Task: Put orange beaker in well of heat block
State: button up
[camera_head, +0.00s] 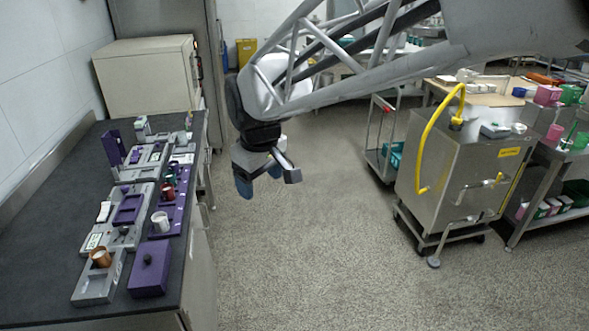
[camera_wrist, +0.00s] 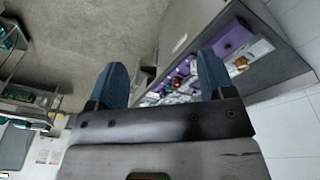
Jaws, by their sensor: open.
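An orange-brown beaker (camera_head: 101,258) stands upright on a grey block at the near end of the dark bench, in the head view. It also shows small in the wrist view (camera_wrist: 241,63). Several grey and purple blocks lie along the bench; I cannot tell for certain which is the heat block. One grey block with purple recessed frames (camera_head: 128,208) lies just beyond the beaker. My gripper (camera_head: 258,187) is open and empty, out over the floor to the right of the bench. Its two blue fingers (camera_wrist: 162,82) are apart in the wrist view.
A white cup (camera_head: 160,221) and a red item (camera_head: 168,191) stand on purple blocks. A beige cabinet (camera_head: 146,75) stands at the bench's far end. A steel cart (camera_head: 455,170) stands right; floor between is clear.

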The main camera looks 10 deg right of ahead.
jog(key=s+d+f+m, duration=0.1)
jog(key=s+d+m, duration=0.3)
jog(key=s+d, duration=0.3)
jog(key=s+d+f+m, duration=0.2)
jog(key=s+d, duration=0.4)
jog(key=s, duration=0.6)
jog(key=shift+s+d+f+m+t, duration=0.15)
jog(key=shift+s+d+m+t, duration=0.2)
jog(key=shift+m, duration=0.55)
